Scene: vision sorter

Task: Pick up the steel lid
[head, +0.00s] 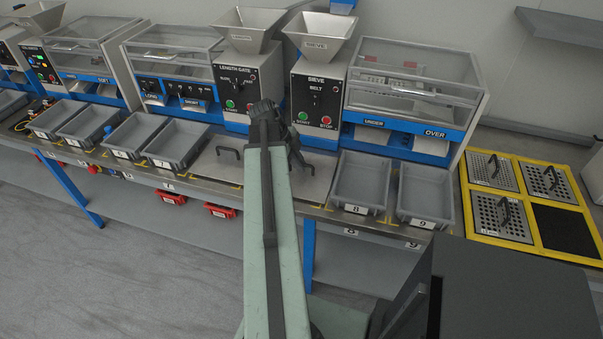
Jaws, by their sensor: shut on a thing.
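A flat steel lid (318,180) lies at the middle of the bench, below the length gate and sieve machines, and my arm crosses in front of it. A dark handle (228,151) stands on the steel surface to the left of my arm. I cannot tell whether the steel on both sides of my arm is one plate or two. My gripper (297,158) is low over the steel to the right of my arm, shut on what appears to be the lid's handle. The fingertips are small and dark, and my arm partly hides the grip.
Grey bins (359,182) stand on both sides of the steel. The sieve machine (317,97) and length gate machine (238,88) rise close behind. Perforated plates with handles (494,171) sit in a yellow frame (468,208) at the right. Red bins (171,197) are below the bench.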

